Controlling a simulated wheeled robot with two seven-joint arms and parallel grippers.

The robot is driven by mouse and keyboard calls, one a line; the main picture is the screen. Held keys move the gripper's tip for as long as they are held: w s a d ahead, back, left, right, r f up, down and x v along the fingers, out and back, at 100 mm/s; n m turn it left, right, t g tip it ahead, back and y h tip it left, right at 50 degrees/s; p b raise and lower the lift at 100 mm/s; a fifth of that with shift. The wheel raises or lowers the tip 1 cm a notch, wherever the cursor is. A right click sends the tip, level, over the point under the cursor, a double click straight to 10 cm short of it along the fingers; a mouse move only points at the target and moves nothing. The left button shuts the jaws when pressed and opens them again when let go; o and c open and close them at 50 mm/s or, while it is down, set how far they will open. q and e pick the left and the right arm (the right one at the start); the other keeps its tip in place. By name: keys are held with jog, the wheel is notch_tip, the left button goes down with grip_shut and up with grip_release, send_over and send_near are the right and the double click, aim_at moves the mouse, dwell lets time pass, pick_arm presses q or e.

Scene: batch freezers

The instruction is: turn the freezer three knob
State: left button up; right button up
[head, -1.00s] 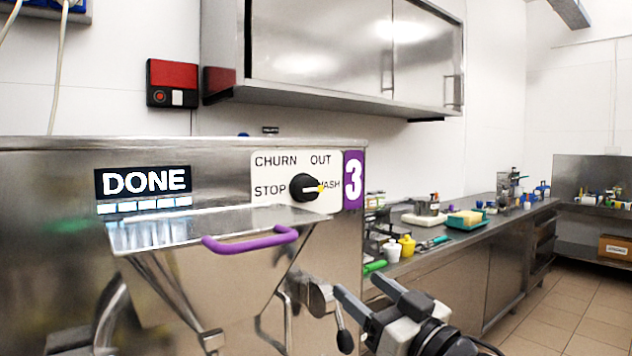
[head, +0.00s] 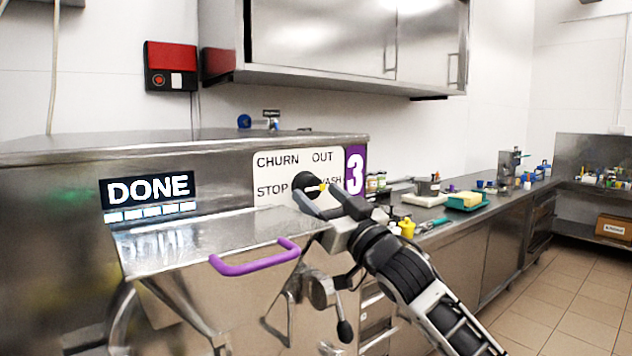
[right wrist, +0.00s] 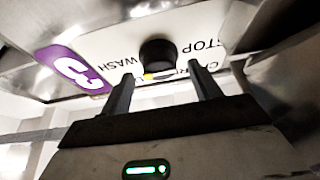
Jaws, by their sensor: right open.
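The freezer three knob (head: 306,182) is black and round with a yellow pointer mark, on a white plate (head: 274,170) marked CHURN, OUT, STOP and WASH. Its pointer is toward WASH. A purple sign with a 3 (head: 355,172) is beside the plate. My right gripper (head: 322,205) is open just in front of the knob and hides part of the plate. In the right wrist view the knob (right wrist: 158,54) lies beyond and between the open fingertips (right wrist: 160,82); I see no finger touching it. My left gripper is not in view.
The freezer's display (head: 148,192) reads DONE. Below it, a steel hopper lid with a purple handle (head: 255,262) juts out left of my right arm. A lever (head: 344,325) hangs below. A cluttered steel counter (head: 490,215) runs along the right; the floor beside it is clear.

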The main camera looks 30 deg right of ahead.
jog(key=shift+x, duration=1.1)
jog(key=c, duration=0.8)
jog(key=shift+o, duration=0.2)
jog(key=shift+n, duration=0.3)
